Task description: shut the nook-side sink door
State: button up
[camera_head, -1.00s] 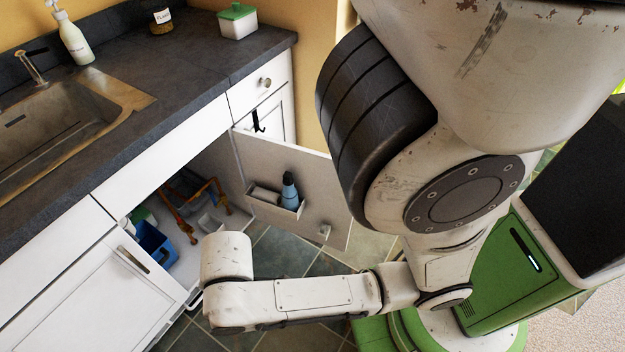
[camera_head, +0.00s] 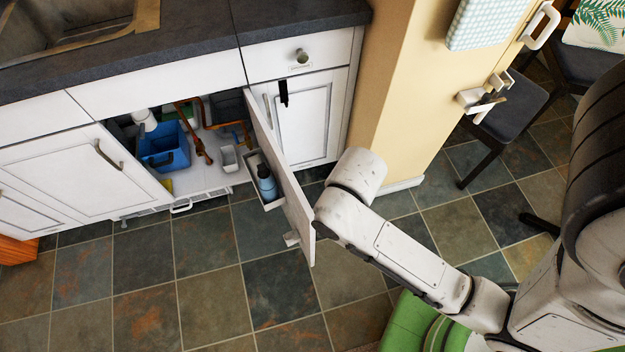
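The open sink door (camera_head: 291,190) is a white panel hinged at the right side of the sink cabinet opening. It stands swung well out over the floor, its inner face turned left. A small caddy (camera_head: 272,203) on that face holds a blue bottle (camera_head: 266,183). The cabinet opening shows a blue bin (camera_head: 165,148), orange-brown pipes (camera_head: 198,145) and a white cup (camera_head: 229,158). My arm reaches in from the right, and a rounded arm joint is close to the door's outer side; I cannot tell whether they touch.
The other sink door (camera_head: 80,175), at left, looks shut. A cabinet with a drawer (camera_head: 298,55) is right of the opening. A yellow wall end (camera_head: 400,90) and dark chair (camera_head: 505,110) stand farther right. The tiled floor (camera_head: 210,270) before the cabinet is clear.

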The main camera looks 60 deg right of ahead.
aim_at(298, 212)
jog(key=k+l, duration=0.8)
jog(key=l, duration=0.2)
jog(key=i+l+u, duration=0.3)
jog(key=i+l, duration=0.05)
